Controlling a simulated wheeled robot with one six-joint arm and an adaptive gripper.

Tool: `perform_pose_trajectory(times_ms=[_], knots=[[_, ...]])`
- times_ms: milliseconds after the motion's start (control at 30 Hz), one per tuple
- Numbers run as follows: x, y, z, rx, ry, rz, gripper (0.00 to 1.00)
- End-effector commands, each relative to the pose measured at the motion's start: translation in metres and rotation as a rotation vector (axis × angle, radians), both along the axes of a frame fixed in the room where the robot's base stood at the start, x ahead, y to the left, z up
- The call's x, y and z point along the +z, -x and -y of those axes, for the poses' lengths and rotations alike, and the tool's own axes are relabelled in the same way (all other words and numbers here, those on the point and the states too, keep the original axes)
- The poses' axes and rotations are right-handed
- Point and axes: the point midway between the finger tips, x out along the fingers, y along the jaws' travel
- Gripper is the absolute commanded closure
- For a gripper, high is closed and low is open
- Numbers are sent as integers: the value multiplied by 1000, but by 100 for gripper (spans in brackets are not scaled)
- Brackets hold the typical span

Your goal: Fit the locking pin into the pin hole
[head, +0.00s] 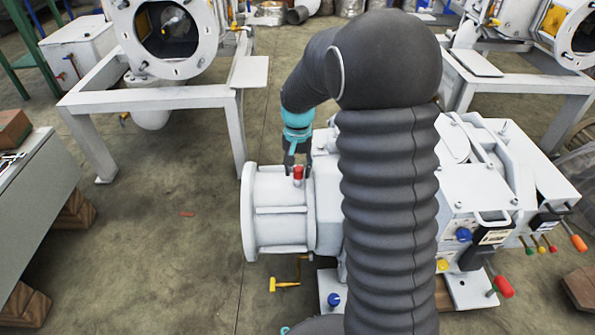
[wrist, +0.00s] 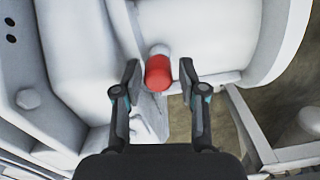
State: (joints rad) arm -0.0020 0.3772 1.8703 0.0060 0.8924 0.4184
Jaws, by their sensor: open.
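A red-headed pin (head: 298,173), which I take for the locking pin, stands on top of the white cylindrical housing (head: 282,212) of the vacuum machine. In the wrist view the red pin (wrist: 158,73) is between my two fingertips, with a small pale round part beyond it. My gripper (wrist: 160,70) is open, with a finger on each side of the red head and a visible gap at least on the left. In the head view my gripper (head: 297,162) points down at the pin. The pin hole is not visible, and I cannot tell how deep the pin sits.
A yellow-handled crank (head: 284,286) is below the housing. Red- and orange-tipped levers (head: 502,287) stick out at the machine's right. A white frame (head: 160,100) stands behind, and a grey bench (head: 40,210) is at the left. The floor between is mostly clear.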

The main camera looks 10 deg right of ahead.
Motion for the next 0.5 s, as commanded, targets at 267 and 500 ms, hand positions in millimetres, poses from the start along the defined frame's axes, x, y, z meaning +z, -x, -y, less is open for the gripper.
perform_pose_trajectory(times_ms=[267,500], knots=[[55,-1,0,0,0,5,58],[93,0,0,0,0,3,58]])
